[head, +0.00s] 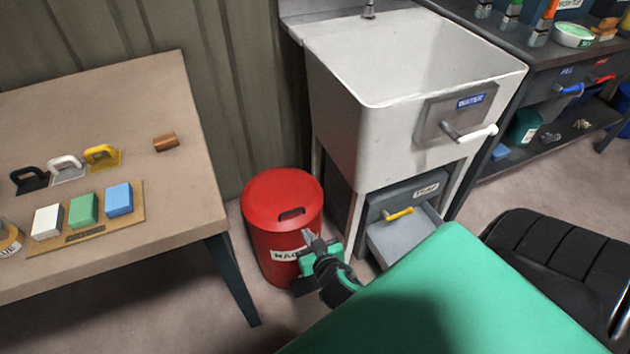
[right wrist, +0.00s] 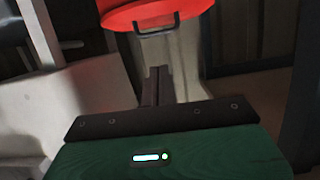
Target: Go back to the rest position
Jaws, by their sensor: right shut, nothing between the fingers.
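My right gripper (head: 314,240) is in the middle of the head view, in front of the red bin, with its fingers together and nothing between them. Its closed fingers also show in the right wrist view (right wrist: 157,80), below the bin's red lid (right wrist: 155,12). I cannot tell whether the fingers touch the bin. My left gripper is not in view.
The red lidded bin (head: 266,215) stands between the workbench (head: 110,95) and the white sink (head: 400,50). Under the sink a drawer (head: 395,243) with a yellow handle is pulled open. Sanding blocks and trowels lie on the workbench. A dark counter (head: 535,70) stands at the right.

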